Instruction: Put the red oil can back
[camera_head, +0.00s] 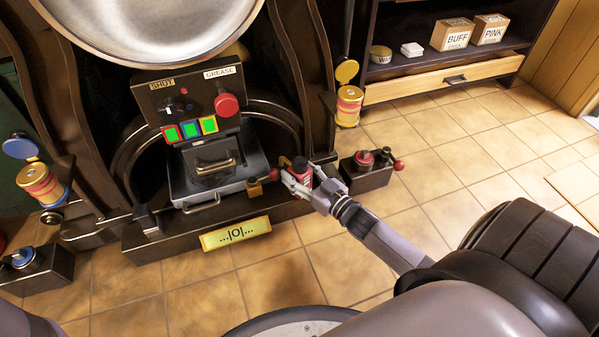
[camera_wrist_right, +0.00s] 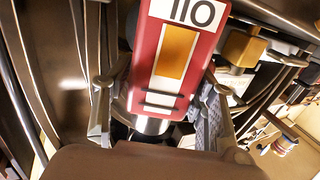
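The red oil can (camera_head: 300,168), with a dark top, is upright or nearly so at the right end of the press's dark base ledge (camera_head: 165,240). My right gripper (camera_head: 298,184) has its fingers on both sides of the can. My left gripper is out of view.
A brass block with a red-knobbed lever (camera_head: 256,187) is just left of the can. A dark box with a red button (camera_head: 366,169) stands to its right. The press drawer (camera_head: 217,180) is further left. Shelves with boxes (camera_head: 452,34) stand behind.

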